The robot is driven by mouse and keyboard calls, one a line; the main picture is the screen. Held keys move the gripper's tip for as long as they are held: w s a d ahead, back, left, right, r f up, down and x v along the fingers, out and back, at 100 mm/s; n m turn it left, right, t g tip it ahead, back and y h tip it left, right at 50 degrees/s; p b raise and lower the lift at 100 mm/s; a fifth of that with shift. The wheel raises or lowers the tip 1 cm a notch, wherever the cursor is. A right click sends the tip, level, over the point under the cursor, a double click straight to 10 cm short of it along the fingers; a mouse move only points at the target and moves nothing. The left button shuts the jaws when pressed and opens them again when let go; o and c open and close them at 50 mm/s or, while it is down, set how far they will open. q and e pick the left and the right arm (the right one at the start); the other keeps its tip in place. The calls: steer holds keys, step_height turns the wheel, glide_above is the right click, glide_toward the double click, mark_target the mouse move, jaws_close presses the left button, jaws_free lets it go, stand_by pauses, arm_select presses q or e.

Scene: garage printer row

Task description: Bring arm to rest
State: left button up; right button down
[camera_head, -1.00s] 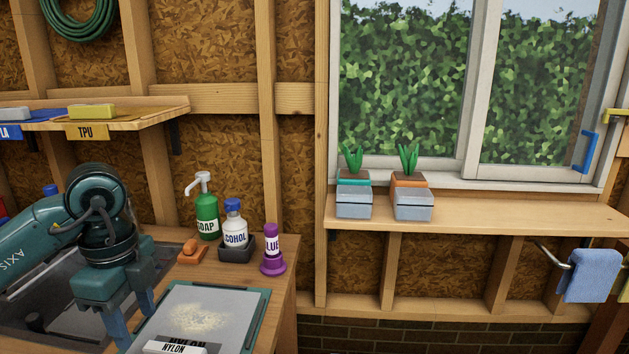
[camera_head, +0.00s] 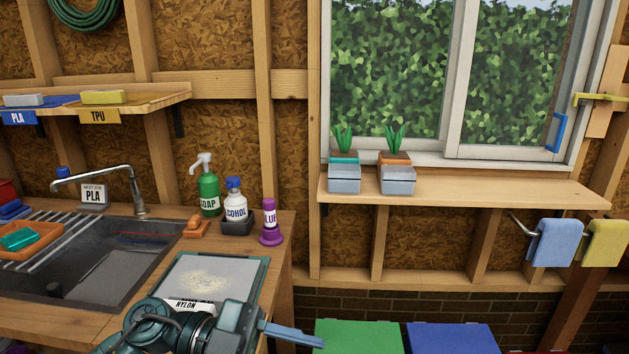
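My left arm's wrist and gripper (camera_head: 290,335) are at the bottom edge, in front of the counter. The gripper points right; one blue-grey finger shows clearly and the other cannot be made out, so its opening is unclear. No object shows at the visible fingertip. The lower part of the arm is out of frame. My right gripper is not in view.
The printer plate (camera_head: 212,278) with a NYLON label lies just behind my wrist. The sink (camera_head: 120,265), soap bottle (camera_head: 209,190), alcohol bottle (camera_head: 235,205) and purple glue stick (camera_head: 270,222) stand behind. Green (camera_head: 358,338) and blue (camera_head: 450,338) bins are at lower right.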

arm_select(q)
steer(key=w+a+n+t+h, duration=0.25)
steer(key=w+n+t, duration=0.25)
steer(key=n+t, duration=0.9)
steer(key=w+a+f+n+t+y+p, duration=0.1)
steer(key=a+f+n+t+y, duration=0.5)
steer(key=f+y, duration=0.4)
steer(key=s+a+f+n+g+y, duration=0.1)
steer(key=s+f+g+y, duration=0.1)
steer(key=s+f, duration=0.3)
steer(key=s+a+f+n+g+y, duration=0.2)
steer(key=s+f, duration=0.4)
steer(key=f, duration=0.6)
steer(key=shift+a+f+n+g+y, duration=0.2)
steer(key=shift+n+g+y, duration=0.1)
steer(key=shift+g+y, duration=0.6)
